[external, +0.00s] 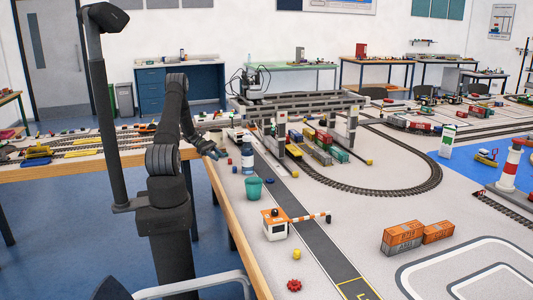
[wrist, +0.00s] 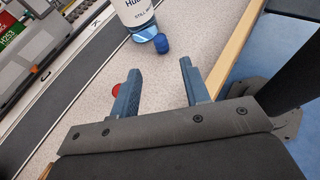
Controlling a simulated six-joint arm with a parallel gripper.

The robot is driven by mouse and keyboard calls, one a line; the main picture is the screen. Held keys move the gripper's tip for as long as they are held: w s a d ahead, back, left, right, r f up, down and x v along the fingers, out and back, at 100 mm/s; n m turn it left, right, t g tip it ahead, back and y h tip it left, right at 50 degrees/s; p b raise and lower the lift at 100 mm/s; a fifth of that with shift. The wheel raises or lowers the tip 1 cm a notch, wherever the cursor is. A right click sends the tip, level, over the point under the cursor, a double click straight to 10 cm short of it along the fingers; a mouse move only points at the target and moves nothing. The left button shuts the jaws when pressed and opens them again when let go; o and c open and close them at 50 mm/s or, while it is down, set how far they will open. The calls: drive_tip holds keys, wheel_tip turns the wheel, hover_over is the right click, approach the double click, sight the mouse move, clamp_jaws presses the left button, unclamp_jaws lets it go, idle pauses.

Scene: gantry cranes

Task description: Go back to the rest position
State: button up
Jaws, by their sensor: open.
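My gripper (wrist: 158,90) is open in the wrist view, with two blue fingers apart and nothing between them but bare grey tabletop. In the external view my gripper (external: 216,153) is small, at the table's left edge, left of a white and blue bottle (external: 247,158). The bottle also shows in the wrist view (wrist: 135,12), beyond the fingertips and apart from them. A blue cap (wrist: 161,43) lies beside the bottle's base. A red round thing (wrist: 116,90) shows partly behind the left finger.
A teal cup (external: 253,188) and a white and orange gatehouse (external: 275,224) with a striped barrier stand along the near table edge. Orange containers (external: 403,237) sit to the right. The gantry cranes (external: 281,133) and train track lie farther back. A dark road (external: 300,220) runs along the table.

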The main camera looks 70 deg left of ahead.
sight(234, 167)
drive_tip(key=x, duration=1.1)
drive_tip(key=shift+w+d+f, duration=0.1)
drive_tip(key=shift+f, duration=0.05)
drive_tip(key=shift+w+d, duration=0.25)
drive_tip(key=shift+r, duration=1.75)
